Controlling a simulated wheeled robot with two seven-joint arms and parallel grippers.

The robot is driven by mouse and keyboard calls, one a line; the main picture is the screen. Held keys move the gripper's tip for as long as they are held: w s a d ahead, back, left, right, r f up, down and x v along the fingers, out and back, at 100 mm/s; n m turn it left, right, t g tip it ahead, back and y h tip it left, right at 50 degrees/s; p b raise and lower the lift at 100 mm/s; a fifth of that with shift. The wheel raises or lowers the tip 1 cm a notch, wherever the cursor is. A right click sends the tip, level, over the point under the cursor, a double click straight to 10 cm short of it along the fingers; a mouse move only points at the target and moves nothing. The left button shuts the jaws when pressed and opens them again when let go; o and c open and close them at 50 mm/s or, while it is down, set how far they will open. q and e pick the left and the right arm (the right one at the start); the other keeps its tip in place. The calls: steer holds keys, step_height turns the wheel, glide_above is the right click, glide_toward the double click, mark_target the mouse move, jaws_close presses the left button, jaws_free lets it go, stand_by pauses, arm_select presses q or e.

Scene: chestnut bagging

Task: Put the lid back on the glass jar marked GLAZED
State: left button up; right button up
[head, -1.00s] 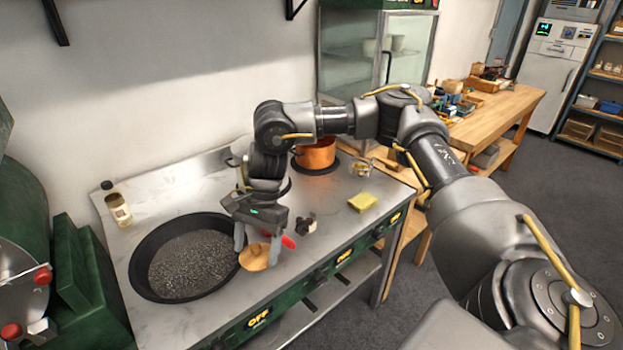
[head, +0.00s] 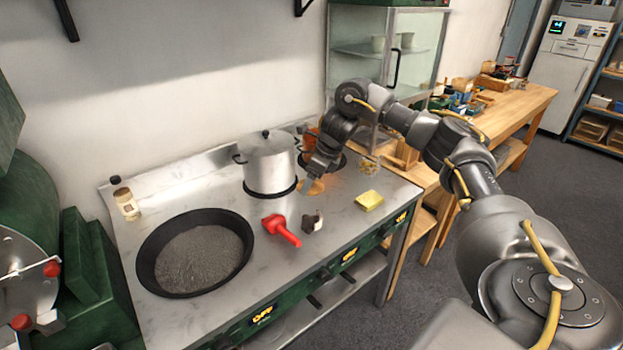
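A round wooden lid (head: 315,187) is at the fingers of my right gripper (head: 313,181), low over the right part of the steel stove top. The fingers look closed on its upper side, though the arm hides part of the grip. A small glass jar (head: 369,166) with yellowish contents stands just right of the gripper, near the back right; its top looks uncovered. No marking on it is readable. Another glass jar (head: 127,206) with a pale label stands at the far left; its label is too small to read. My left gripper is not in view.
A large steel pot (head: 269,165) stands left of the gripper, and a copper pot (head: 308,138) is mostly hidden behind the arm. A wide black pan (head: 160,283), a red scoop-like tool (head: 281,229), a small dark object (head: 312,222) and a yellow sponge (head: 369,201) occupy the stove top.

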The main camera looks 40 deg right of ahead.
mark_target(314, 186)
steer(key=shift+f+b, duration=2)
steer(key=shift+f, duration=0.25)
steer(key=shift+f+b, duration=0.35)
steer(key=shift+f, duration=0.55)
steer(key=shift+r+p, duration=0.1)
steer(key=shift+p, duration=0.3)
steer(key=shift+f, duration=0.2)
stand_by(0.4)
steer(key=o, duration=1)
steer(key=shift+o, duration=0.5)
steer(key=shift+r+p, duration=0.15)
steer(key=shift+p, duration=0.25)
